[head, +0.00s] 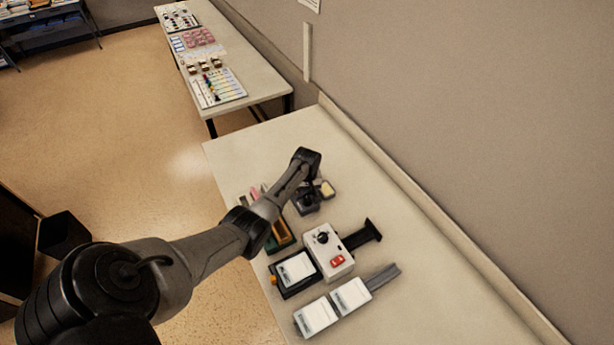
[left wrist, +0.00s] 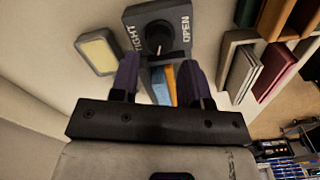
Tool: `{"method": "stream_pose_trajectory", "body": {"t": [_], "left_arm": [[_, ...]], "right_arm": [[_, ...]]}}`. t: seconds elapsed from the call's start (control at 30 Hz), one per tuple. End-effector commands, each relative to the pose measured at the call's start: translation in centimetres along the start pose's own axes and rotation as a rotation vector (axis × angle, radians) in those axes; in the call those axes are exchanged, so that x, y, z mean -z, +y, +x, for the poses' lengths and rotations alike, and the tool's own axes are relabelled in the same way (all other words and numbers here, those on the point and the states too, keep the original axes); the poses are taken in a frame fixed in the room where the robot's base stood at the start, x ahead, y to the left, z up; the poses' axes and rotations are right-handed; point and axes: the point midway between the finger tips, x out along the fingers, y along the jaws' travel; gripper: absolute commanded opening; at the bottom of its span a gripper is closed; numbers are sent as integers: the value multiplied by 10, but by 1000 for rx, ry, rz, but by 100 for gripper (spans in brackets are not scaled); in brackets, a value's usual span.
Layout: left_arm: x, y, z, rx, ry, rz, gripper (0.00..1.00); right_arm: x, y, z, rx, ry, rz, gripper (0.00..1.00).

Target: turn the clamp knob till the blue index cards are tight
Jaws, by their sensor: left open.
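The clamp (left wrist: 140,18) is a dark grey block with a round black knob (left wrist: 159,37), marked TIGHT on the left and OPEN on the right. A pale pointer line on the knob faces the gripper side, between the two words. Blue index cards (left wrist: 159,86) show below the knob, beside an orange piece (left wrist: 171,84). My left gripper (left wrist: 164,80) is open, with its fingers apart on either side of the cards in the picture; contact cannot be told. In the head view, my left gripper (head: 309,192) is over the dark clamp (head: 305,207), partly hiding it. My right gripper is not in view.
A yellow pad (left wrist: 98,52) lies beside the clamp. A rack of books or folders (left wrist: 245,72) stands on the other side. Nearer on the desk (head: 400,310) are a white box (head: 329,251) with a black knob and red switch, and several white-topped devices. A wall runs along the right.

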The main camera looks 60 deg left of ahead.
Motion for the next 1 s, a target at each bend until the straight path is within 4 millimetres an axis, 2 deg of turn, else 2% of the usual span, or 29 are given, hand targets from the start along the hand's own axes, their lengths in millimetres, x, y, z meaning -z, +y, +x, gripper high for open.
{"method": "stream_pose_trajectory", "body": {"t": [0.03, 0.2, 0.43, 0.63, 1.0], "left_arm": [[0, 0, -13, -1, 3, 1, 42], [0, 0, -45, -2, 2, 1, 42], [0, 0, -77, -1, 1, 1, 42], [0, 0, -91, 0, 0, 1, 42], [0, 0, -94, 0, -1, 1, 43]], "right_arm": [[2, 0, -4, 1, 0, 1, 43], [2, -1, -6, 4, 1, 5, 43], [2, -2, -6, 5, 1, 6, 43], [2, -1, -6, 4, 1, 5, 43], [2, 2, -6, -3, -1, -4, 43]]}}
